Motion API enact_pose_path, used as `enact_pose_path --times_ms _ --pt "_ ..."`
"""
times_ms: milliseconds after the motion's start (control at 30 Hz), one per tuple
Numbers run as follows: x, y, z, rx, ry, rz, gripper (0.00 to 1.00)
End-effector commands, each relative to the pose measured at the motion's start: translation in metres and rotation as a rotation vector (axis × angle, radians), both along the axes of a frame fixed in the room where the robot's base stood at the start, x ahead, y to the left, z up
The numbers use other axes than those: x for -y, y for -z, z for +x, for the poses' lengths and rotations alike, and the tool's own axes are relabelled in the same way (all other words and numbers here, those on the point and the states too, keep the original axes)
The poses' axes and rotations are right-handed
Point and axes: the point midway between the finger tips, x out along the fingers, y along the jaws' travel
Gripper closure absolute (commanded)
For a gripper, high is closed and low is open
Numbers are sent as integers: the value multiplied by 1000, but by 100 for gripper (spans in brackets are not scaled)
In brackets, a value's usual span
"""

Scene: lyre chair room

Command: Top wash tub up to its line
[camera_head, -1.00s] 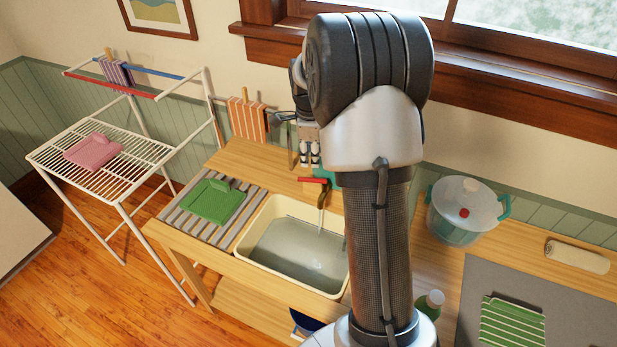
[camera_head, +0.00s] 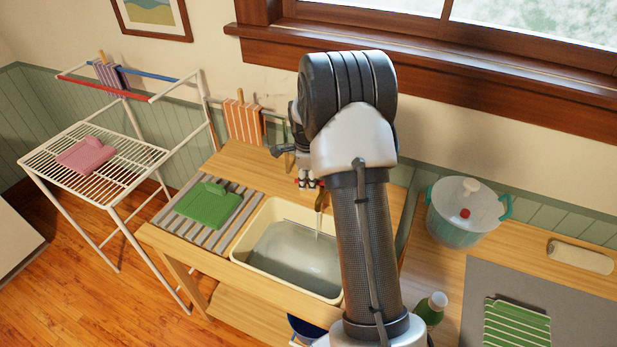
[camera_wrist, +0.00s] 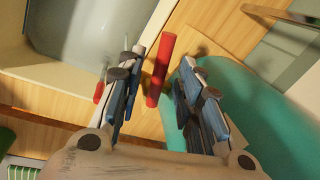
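The cream wash tub (camera_head: 248,250) stands in the wooden bench and holds greyish water (camera_head: 292,262); I cannot make out a fill line. A brass spout (camera_head: 320,201) is over its back edge, with a thin pale stream below it. A red bar-like handle (camera_wrist: 160,70) lies between the spread fingers of my gripper (camera_wrist: 159,66) in the wrist view, with gaps visible beside it. My gripper is open, low behind the tub in the head view, partly hidden by my arm. A smaller red piece (camera_wrist: 99,92) and a large teal surface (camera_wrist: 255,110) are close by. The tub's right side is hidden.
A green cloth (camera_head: 209,203) lies on the slatted board left of the tub. A lidded pot (camera_head: 467,212), green bottle (camera_head: 431,308) and striped green cloth (camera_head: 516,325) stand or lie to the right. A drying rack (camera_head: 95,180) is at left.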

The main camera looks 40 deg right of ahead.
Motion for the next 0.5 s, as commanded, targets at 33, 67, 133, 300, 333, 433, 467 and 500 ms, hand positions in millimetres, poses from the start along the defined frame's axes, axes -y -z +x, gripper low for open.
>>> enact_pose_path --times_ms 33,67,133,300,333,433,467,500 --pt "0 0 0 0 0 0 71" --pt "0 0 0 0 0 0 73" --pt "0 0 0 0 0 0 78" --pt "0 0 0 0 0 0 89" --pt "0 0 0 0 0 0 91" --pt "0 0 0 0 0 0 98" --pt "0 0 0 0 0 0 100" --pt "0 0 0 0 0 0 100"
